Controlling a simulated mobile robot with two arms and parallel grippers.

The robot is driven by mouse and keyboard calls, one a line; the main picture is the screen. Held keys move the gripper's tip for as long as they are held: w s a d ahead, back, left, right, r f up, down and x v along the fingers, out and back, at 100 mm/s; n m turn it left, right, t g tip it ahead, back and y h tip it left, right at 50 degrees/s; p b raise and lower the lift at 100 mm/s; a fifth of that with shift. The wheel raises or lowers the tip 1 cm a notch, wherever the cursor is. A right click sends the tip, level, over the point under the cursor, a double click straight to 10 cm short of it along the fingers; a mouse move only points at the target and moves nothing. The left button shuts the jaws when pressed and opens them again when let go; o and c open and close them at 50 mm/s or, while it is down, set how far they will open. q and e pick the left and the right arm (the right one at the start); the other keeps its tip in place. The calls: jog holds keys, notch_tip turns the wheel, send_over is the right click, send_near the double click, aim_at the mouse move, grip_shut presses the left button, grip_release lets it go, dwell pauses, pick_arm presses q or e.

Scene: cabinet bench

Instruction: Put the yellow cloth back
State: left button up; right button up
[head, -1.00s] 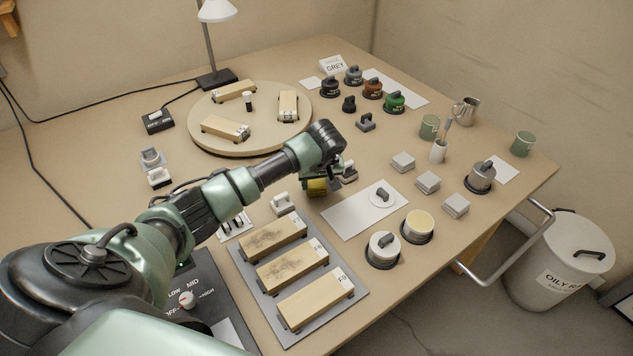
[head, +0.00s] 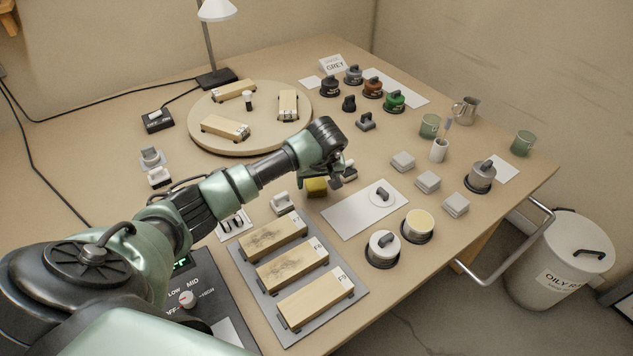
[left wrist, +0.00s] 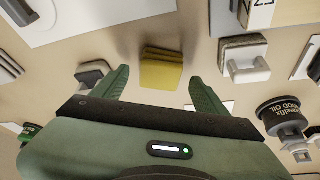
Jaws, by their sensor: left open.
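The yellow cloth (head: 316,187) is a small folded block on the bench, left of the white sheet with a round lid on it. It also shows in the left wrist view (left wrist: 161,69), at the top centre beyond the gap between my fingers. My left gripper (head: 327,178) hovers just above and beside the cloth. In the left wrist view the two green fingers of my left gripper (left wrist: 160,85) are spread wide, with nothing between them. The cloth lies apart from the fingers. My right gripper is in neither view.
White-handled blocks (head: 282,203) stand close to the cloth on the left. A tray (head: 322,325) of wooden blocks lies in front. The white sheet (head: 345,222) lies to the right, with tins (head: 417,226) before it. A round turntable (head: 265,137) stands behind. A bin labelled OILY (head: 560,262) stands off the bench.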

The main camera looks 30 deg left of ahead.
pick_arm(q)
jog(key=v, duration=1)
jog(key=shift+r, duration=0.25)
jog(key=shift+s, duration=0.1)
